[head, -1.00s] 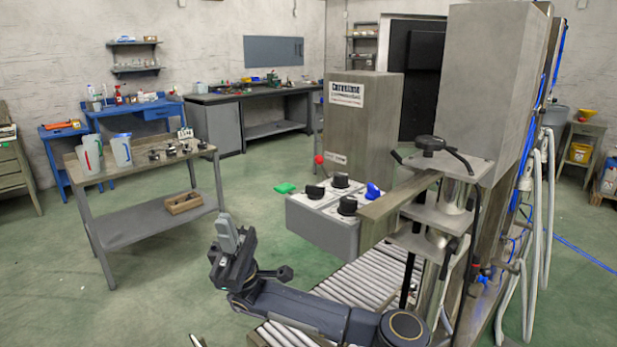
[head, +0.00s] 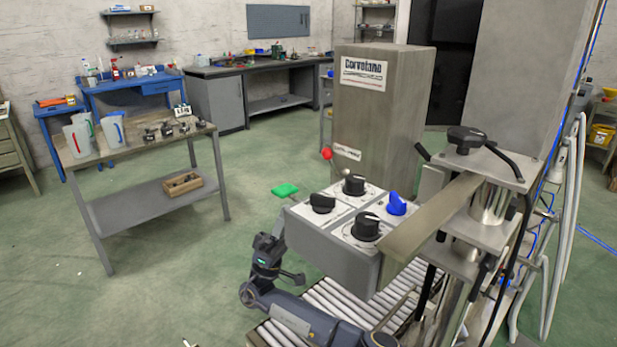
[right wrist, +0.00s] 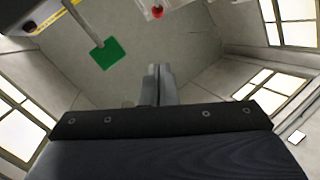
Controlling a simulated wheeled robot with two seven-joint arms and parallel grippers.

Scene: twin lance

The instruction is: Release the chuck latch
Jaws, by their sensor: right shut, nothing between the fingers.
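A grey control box (head: 330,248) in the head view carries black knobs (head: 366,227) and a blue knob (head: 396,204). A green paddle (head: 285,190) sticks out from its left on a thin rod, and a red ball lever (head: 327,153) rises behind it. Which part is the chuck latch I cannot tell. My right gripper (head: 279,222) is beside the box's left face, below the green paddle. In the right wrist view its fingers (right wrist: 157,85) are shut and empty, with the green paddle (right wrist: 107,53) apart from them. My left gripper is not in view.
A flat metal bar (head: 430,220) and a clamp column with a black knob (head: 466,137) stand right of the box. A roller conveyor (head: 335,305) runs below. A side table (head: 152,193) with jugs stands left; open green floor lies between.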

